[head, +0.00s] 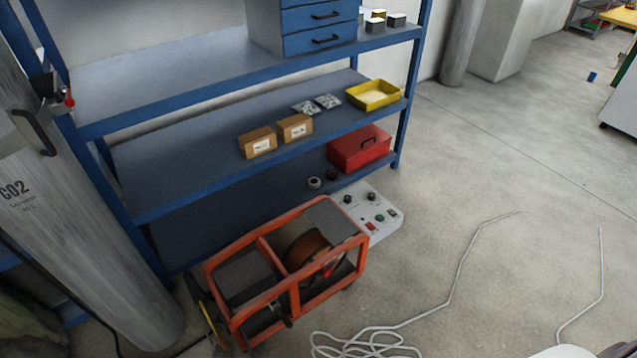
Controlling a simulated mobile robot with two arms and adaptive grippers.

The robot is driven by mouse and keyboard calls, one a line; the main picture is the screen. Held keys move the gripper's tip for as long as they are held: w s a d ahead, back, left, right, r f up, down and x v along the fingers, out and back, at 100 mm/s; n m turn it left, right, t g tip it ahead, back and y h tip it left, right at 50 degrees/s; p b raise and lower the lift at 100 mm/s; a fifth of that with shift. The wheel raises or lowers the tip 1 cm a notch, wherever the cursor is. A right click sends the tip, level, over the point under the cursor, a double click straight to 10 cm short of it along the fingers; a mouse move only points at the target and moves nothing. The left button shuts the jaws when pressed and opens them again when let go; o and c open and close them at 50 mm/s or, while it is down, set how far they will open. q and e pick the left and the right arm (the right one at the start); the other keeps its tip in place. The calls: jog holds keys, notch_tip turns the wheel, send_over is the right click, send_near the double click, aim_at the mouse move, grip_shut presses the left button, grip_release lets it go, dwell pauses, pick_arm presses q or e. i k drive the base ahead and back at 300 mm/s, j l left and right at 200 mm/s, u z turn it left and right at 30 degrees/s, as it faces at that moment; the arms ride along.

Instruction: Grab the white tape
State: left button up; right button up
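A small roll with a pale rim and dark centre (314,183), which looks like the white tape, lies on the bottom shelf of the blue rack (205,213), near its front edge. A dark brown roll (332,174) lies just to its right and a little behind. Neither of my grippers shows in the head view.
An orange-framed machine (285,265) and a grey control box (372,214) stand in front of the rack. A red toolbox (359,148) sits right of the rolls. White cable (365,343) lies on the floor. A CO2 cylinder (75,220) stands left. Floor at right is mostly clear.

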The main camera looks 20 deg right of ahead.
aim_at(313, 186)
jog(key=z, duration=0.2)
jog(key=i+l+z, duration=0.15)
jog(key=l, duration=0.2)
jog(key=i+l+z, duration=0.1)
jog(key=l, duration=0.3)
jog(key=i+l+z, duration=0.15)
jog(key=l, duration=0.2)
jog(key=i+l+z, duration=0.15)
jog(key=l, duration=0.15)
jog(key=i+l+z, duration=0.6)
jog(key=i+z, duration=0.3)
jog(key=i, duration=0.15)
jog(key=i+u, duration=0.35)
jog(key=i, duration=0.3)
jog(key=i+l+u, duration=0.35)
jog(key=i, duration=0.25)
jog(key=i+j, duration=0.05)
jog(key=j, duration=0.05)
